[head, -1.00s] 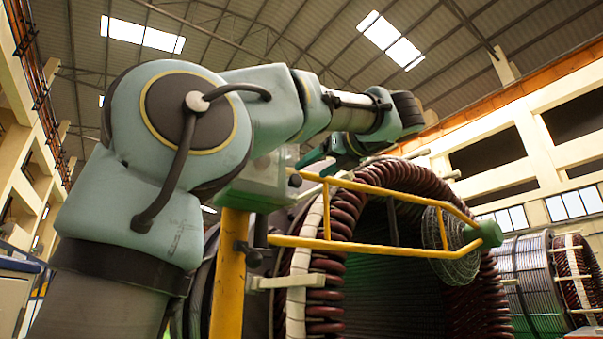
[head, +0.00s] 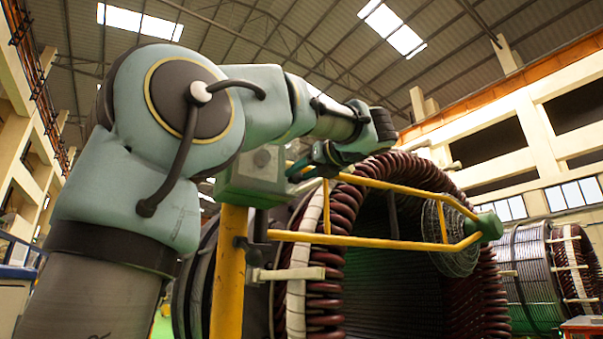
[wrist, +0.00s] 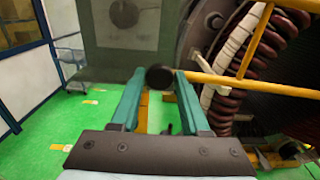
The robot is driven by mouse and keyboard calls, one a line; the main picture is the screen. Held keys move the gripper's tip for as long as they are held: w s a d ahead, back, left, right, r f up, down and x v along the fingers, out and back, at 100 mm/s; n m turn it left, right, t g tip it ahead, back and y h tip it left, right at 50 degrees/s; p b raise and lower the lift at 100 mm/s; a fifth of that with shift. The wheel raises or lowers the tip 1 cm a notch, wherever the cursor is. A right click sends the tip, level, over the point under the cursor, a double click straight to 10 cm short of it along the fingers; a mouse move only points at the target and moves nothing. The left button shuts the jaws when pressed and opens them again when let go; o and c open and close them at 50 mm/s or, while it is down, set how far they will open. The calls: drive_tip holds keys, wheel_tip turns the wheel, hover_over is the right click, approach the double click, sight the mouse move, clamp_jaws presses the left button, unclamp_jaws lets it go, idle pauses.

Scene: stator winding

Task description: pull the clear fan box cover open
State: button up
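The fan box (head: 255,172) is a grey-green box on top of a yellow post in the head view. In the wrist view its see-through cover (wrist: 100,55) fills the upper middle, with a dark round part behind it. A dark round knob (wrist: 160,77) stands out in front of the cover. My gripper (wrist: 159,72) is open, with its two teal fingertips on either side of the knob and a small gap seeming to show on each side. In the head view my gripper (head: 300,170) is at the box's right side; its fingertips are hard to make out.
A yellow rail frame (head: 380,240) runs right from the post, close by my gripper. Behind it stands the large stator with dark red coils (head: 335,215). Green floor (wrist: 60,140) lies open at lower left in the wrist view.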

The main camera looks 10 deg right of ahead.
clamp_jaws()
idle(1.0)
